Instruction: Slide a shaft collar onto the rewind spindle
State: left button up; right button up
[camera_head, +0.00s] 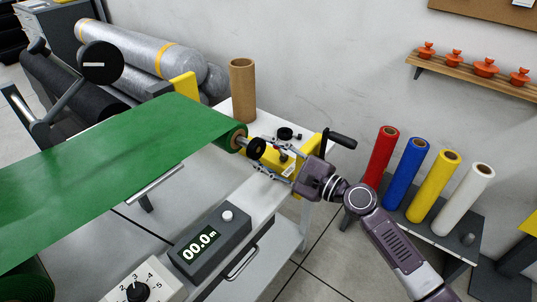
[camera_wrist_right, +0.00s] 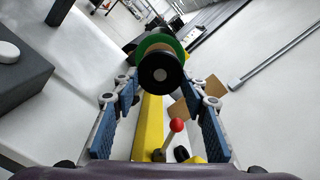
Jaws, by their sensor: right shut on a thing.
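The rewind spindle (camera_head: 242,143) is a short grey shaft coming out of the brown core of the green roll (camera_head: 190,125). A black shaft collar (camera_head: 256,148) is at its outer end; in the right wrist view the collar (camera_wrist_right: 160,73) faces me, with a grey disc in its bore that looks like the spindle end. How far the collar is on cannot be told. My right gripper (camera_head: 268,155) is shut on the collar, its blue-padded fingers on either side. Another black ring-like part (camera_head: 284,133) lies on the table behind. My left gripper is not in view.
A yellow bracket (camera_head: 265,160) and a red-knobbed lever (camera_wrist_right: 176,126) sit below the gripper. A black crank handle (camera_head: 342,140) is close to my right wrist. A cardboard tube (camera_head: 242,90) stands behind; a counter box (camera_head: 210,241) is in front.

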jog(key=shift+x, duration=2.25)
jog(key=o, duration=1.3)
jog(key=shift+d, duration=0.1)
jog(key=v, duration=1.2)
jog(key=shift+s, duration=0.1)
